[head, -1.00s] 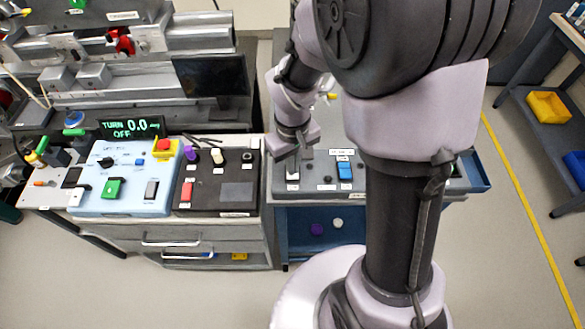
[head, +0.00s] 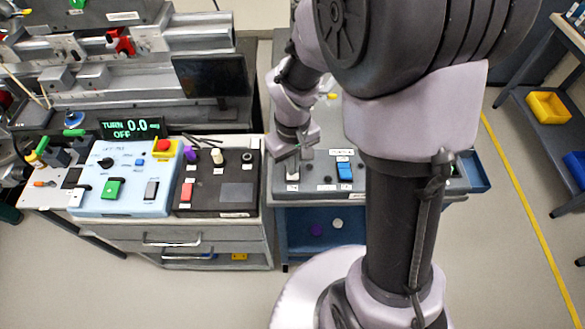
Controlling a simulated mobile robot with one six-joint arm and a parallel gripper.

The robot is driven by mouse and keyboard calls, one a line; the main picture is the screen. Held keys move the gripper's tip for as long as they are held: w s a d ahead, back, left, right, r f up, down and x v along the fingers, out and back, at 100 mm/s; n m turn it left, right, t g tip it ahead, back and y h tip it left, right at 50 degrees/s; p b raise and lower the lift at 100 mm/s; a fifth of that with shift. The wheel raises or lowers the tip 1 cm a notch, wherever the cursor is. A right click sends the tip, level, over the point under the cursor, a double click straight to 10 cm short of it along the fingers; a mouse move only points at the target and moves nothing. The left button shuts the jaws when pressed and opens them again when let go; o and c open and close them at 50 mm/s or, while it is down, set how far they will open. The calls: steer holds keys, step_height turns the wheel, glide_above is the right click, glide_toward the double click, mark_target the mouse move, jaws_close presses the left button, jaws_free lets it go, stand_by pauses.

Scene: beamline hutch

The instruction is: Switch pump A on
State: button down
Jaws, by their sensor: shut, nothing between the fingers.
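A dark grey switch panel (head: 318,188) lies on the blue cart, partly hidden behind my arm. The small labels are too small to read, so I cannot tell which switch is pump A's. My gripper (head: 296,154) is shut and empty. It points down at the panel's left part, close to the pale rocker. I cannot tell whether it touches it.
Left of the panel stand a black box (head: 216,190) with a red rocker and a light blue box (head: 125,180) with a green switch. A display (head: 132,128) reads "TURN OFF 0.0". A yellow bin (head: 548,107) sits on a shelf at right. Open floor lies in front.

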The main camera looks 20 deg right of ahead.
steer(key=shift+f+b, duration=0.75)
steer(key=shift+f, duration=0.15)
stand_by(0.8)
step_height(320, 180, up, 7)
steer(key=p, duration=0.6)
